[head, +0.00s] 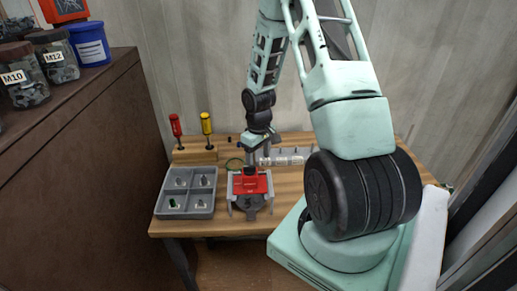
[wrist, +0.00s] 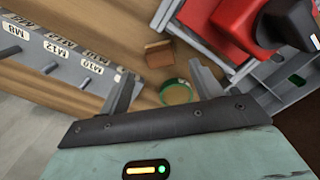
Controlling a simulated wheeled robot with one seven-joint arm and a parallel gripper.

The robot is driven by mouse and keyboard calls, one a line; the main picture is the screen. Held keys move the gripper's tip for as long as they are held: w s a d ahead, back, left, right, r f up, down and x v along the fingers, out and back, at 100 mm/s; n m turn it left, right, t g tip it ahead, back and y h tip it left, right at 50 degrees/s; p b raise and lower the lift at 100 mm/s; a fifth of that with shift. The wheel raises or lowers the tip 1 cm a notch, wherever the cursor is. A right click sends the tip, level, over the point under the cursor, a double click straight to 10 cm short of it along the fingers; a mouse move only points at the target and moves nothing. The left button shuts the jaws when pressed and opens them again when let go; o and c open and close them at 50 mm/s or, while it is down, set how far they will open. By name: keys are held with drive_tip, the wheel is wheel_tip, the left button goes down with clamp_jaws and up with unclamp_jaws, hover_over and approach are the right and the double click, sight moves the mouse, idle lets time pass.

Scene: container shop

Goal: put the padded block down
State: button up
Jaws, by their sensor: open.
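A small brown block (wrist: 158,54), which may be the padded block, lies on the wooden bench in the wrist view. It shows beyond and between my fingertips, apart from both fingers. My gripper (wrist: 160,70) is open, with nothing held between its fingers. In the head view my gripper (head: 252,157) is low over the back of the bench, just behind a red and grey device (head: 250,184). I cannot make out the brown block in the head view.
A green ring (wrist: 176,92) lies near my right finger. A grey rack with pegs and size labels (wrist: 68,55) is at left in the wrist view. A grey compartment tray (head: 186,192) and a screwdriver stand (head: 194,156) are on the bench's left. The red device (wrist: 232,25) is close at right.

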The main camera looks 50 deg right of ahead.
sight(259, 170)
wheel_tip(259, 170, up, 5)
drive_tip(key=a+r+n, duration=0.2)
drive_tip(key=a+r, duration=0.2)
drive_tip(key=a, duration=0.9)
drive_tip(key=a+r+n, duration=0.2)
drive_tip(key=a+r, duration=0.3)
drive_tip(key=a, duration=0.7)
drive_tip(key=s+a+r+n, duration=0.4)
drive_tip(key=s+a, duration=1.1)
drive_tip(key=s, duration=0.2)
drive_tip(key=shift+a+r+n+y+b, duration=0.2)
drive_tip(key=shift+a+n+y+b, duration=0.1)
drive_tip(key=shift+a, duration=0.1)
